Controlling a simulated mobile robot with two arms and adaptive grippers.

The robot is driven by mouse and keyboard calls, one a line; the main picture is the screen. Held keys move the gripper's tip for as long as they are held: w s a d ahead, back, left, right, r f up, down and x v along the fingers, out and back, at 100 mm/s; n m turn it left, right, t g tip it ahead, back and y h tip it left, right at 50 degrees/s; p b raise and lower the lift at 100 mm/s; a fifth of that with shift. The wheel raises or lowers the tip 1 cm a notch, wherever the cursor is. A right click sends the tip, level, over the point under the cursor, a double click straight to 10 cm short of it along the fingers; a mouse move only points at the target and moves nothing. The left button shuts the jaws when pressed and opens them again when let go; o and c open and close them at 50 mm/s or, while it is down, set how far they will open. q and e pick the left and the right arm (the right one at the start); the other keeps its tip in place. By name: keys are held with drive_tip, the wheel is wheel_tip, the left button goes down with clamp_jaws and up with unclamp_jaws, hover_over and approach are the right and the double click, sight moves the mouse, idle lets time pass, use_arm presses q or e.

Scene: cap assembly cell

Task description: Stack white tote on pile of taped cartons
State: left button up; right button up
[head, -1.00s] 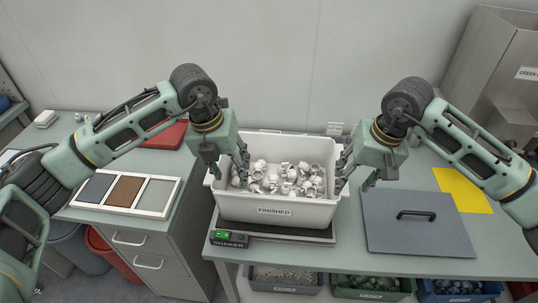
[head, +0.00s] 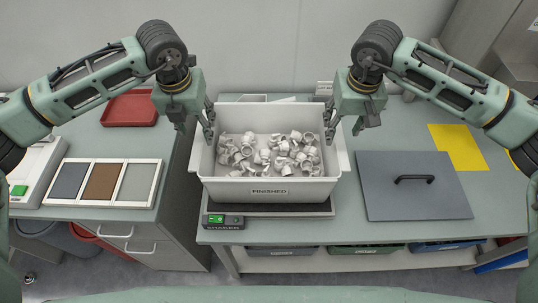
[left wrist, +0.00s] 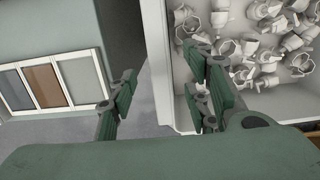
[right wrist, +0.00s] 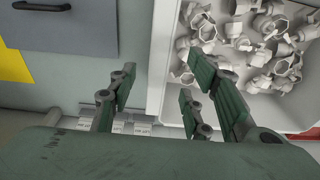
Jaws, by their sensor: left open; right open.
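The white tote (head: 270,190), labelled FINISHED and holding many white caps (head: 268,153), sits on the flat plate of a shaker (head: 285,210). My left gripper (head: 195,122) is open over its left rim, one finger inside and one outside. In the left wrist view the tote's wall (left wrist: 156,60) lies between the spread fingers. My right gripper (head: 347,122) is open over the right rim in the same way. In the right wrist view the wall (right wrist: 162,60) also runs between the fingers. I cannot tell whether either touches it. No pile of taped cartons is in view.
A grey lid with a handle (head: 416,200) and a yellow sheet (head: 457,148) lie on the bench to the right. A framed three-colour panel (head: 105,183) and a red tray (head: 130,109) are on the left cabinet. Bins (head: 365,249) stand under the bench.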

sight(199, 137)
use_arm(q)
drive_tip(key=f, duration=0.5)
drive_tip(key=shift+w+f, duration=0.3)
drive_tip(key=shift+w, duration=0.05)
use_arm(e)
drive_tip(key=f, duration=0.5)
drive_tip(key=shift+w+f, duration=0.3)
drive_tip(key=shift+w, duration=0.1)
use_arm(q)
drive_tip(key=c, duration=1.1)
use_arm(e)
drive_tip(key=c, duration=1.1)
use_arm(q)
clamp_jaws()
use_arm(e)
clamp_jaws()
use_arm(q)
drive_tip(key=shift+r, duration=0.15)
use_arm(e)
drive_tip(key=shift+d+r, duration=0.1)
